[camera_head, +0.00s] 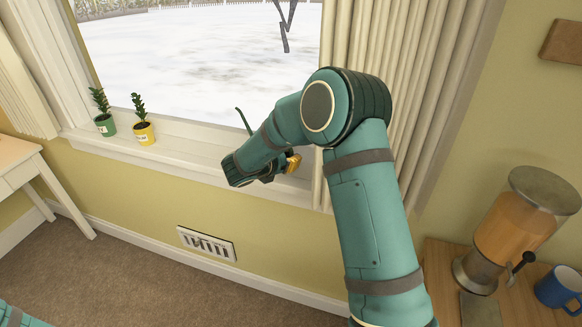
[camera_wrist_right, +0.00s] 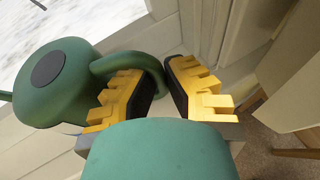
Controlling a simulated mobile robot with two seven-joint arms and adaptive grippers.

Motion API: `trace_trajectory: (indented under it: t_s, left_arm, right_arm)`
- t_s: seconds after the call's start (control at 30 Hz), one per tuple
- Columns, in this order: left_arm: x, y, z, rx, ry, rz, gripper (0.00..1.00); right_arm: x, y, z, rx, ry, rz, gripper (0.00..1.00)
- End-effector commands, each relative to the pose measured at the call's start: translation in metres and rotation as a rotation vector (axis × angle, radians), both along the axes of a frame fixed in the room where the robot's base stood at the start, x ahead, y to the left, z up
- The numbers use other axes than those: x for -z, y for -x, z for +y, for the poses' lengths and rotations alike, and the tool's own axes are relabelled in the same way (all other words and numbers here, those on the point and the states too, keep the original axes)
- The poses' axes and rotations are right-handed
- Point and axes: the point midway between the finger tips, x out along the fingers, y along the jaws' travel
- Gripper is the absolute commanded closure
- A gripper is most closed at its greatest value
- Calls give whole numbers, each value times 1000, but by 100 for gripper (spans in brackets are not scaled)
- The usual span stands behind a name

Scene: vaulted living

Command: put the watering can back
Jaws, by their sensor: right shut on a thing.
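The green watering can (camera_wrist_right: 60,90) shows at the left of the wrist view, with its round body, dark round top and curved handle (camera_wrist_right: 150,68). My right gripper (camera_wrist_right: 158,82) has its yellow-and-black fingers shut on that handle. In the head view my right gripper (camera_head: 292,163) is at the right end of the window sill, mostly behind my forearm. Only the can's thin green spout (camera_head: 243,121) shows there, rising above my wrist. I cannot tell whether the can's base touches the sill. My left gripper is not in view.
The white window sill (camera_head: 190,158) holds a green pot (camera_head: 105,125) and a yellow pot (camera_head: 144,134), both with plants, at its left. The sill between them and my wrist is clear. A curtain (camera_head: 415,100) hangs at right. A drink dispenser (camera_head: 515,220) and blue mug (camera_head: 560,287) stand lower right.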

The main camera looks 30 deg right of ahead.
Motion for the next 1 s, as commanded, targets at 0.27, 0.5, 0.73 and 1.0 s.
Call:
trace_trajectory:
  t_s: [0.27,0.5,0.73,1.0]
  left_arm:
    - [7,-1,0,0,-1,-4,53]
    - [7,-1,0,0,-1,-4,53]
    - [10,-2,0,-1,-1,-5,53]
    - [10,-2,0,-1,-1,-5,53]
  right_arm:
    - [33,-2,-3,1,0,-3,100]
    - [32,-3,-3,1,1,-4,100]
    - [35,-2,-3,0,0,0,67]
    - [35,-2,-3,0,0,0,66]
